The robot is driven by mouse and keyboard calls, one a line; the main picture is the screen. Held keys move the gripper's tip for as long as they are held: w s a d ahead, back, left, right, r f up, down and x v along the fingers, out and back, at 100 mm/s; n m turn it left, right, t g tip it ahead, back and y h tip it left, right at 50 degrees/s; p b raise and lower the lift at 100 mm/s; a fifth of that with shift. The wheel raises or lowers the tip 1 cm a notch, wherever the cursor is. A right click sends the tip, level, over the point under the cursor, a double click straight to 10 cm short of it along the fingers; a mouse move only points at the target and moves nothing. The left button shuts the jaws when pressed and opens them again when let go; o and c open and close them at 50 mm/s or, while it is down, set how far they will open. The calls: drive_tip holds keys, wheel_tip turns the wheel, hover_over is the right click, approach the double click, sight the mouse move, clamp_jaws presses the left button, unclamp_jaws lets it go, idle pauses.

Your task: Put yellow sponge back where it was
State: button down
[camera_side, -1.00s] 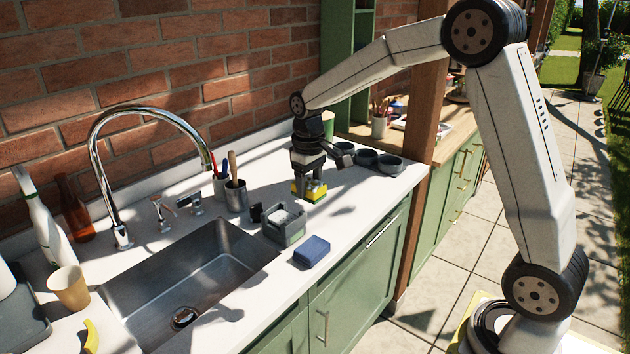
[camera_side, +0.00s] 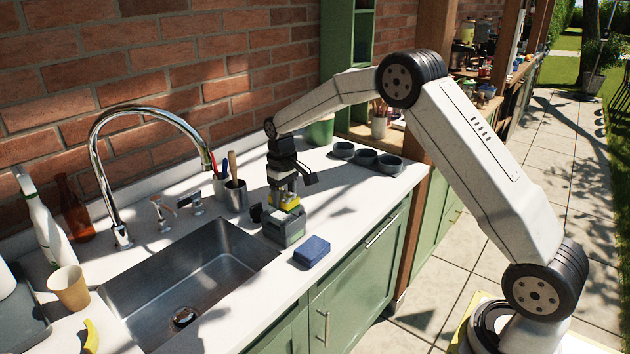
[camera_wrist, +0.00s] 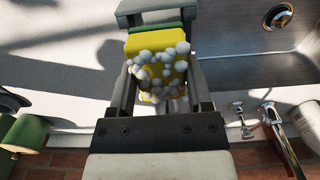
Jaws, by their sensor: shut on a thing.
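The yellow sponge (camera_side: 283,203) is held in my gripper (camera_side: 284,199), low over the grey sponge holder (camera_side: 286,232) beside the sink. In the wrist view the yellow sponge (camera_wrist: 158,78) sits between both fingers of my gripper (camera_wrist: 160,85). It has a green layer, and white suds cover part of its face. The grey holder (camera_wrist: 145,15) shows just beyond it. The sponge's lower part is hidden in the side view, so I cannot tell whether it touches the holder's floor.
A blue sponge (camera_side: 312,251) lies on the counter right of the holder. The steel sink (camera_side: 190,280) is to the left. A utensil cup (camera_side: 236,195) stands behind. Three dark bowls (camera_side: 366,158) stand at the back right. The counter between bowls and holder is clear.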

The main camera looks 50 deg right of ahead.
sight(283, 206)
drive_tip(key=shift+w+f, duration=0.1)
drive_tip(key=shift+f, duration=0.05)
drive_tip(key=shift+w+f, duration=0.1)
drive_tip(key=shift+f, duration=0.05)
drive_tip(key=shift+w+f, duration=0.1)
drive_tip(key=shift+f, duration=1.5)
drive_tip(key=shift+f, duration=0.1)
unclamp_jaws()
wheel_tip(283, 206, up, 12)
drive_tip(key=shift+r, duration=0.15)
idle(0.3)
